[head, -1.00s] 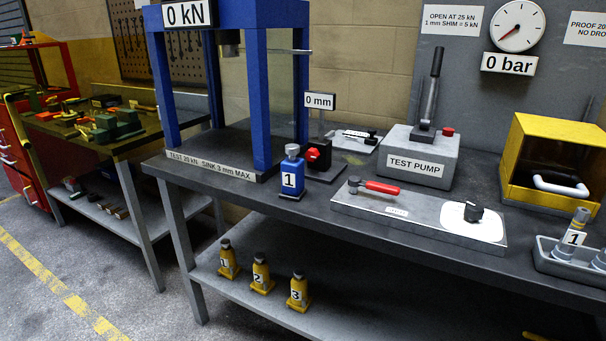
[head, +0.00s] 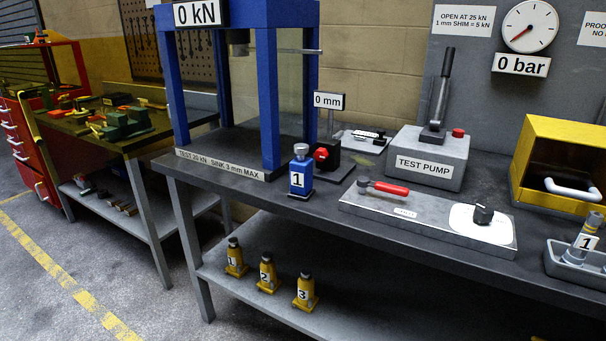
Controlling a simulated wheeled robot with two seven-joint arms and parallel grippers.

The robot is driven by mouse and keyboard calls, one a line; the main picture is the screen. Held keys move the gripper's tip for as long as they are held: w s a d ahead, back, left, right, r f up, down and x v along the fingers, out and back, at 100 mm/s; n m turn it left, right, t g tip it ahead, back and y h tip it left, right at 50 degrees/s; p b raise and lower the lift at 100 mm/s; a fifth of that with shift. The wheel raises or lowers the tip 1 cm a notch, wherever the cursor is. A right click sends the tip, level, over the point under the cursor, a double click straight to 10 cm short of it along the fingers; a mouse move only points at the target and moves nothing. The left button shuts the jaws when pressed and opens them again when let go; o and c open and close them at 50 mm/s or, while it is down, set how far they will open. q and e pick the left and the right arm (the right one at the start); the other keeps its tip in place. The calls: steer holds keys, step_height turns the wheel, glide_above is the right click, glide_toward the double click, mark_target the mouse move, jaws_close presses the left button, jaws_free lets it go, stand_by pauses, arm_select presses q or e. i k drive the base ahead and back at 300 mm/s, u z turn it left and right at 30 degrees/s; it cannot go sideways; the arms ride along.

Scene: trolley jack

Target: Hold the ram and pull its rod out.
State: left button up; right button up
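A small blue jack body (head: 300,179) with a silver cap and a label 1 stands upright on the bench, in front of the press. A grey cylinder (head: 583,243) with a yellow band and a label 1 leans in a grey tray (head: 567,270) at the right edge. Which of these is the ram, and whether a rod shows, I cannot tell. Neither of my grippers is in view.
A blue press frame (head: 270,120) stands on the bench. A test pump (head: 425,160), a plate with a red-handled tool (head: 385,188) and a yellow box (head: 540,198) are to its right. Several yellow numbered jacks (head: 267,272) stand on the lower shelf.

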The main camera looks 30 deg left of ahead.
mark_target(301, 149)
steer(key=k, duration=1.2)
steer(key=u, duration=1.1)
steer(key=i, duration=0.85)
steer(key=u, duration=0.5)
steer(key=i, duration=0.95)
steer(key=z, duration=1)
steer(key=i, duration=0.55)
steer(key=z, duration=0.6)
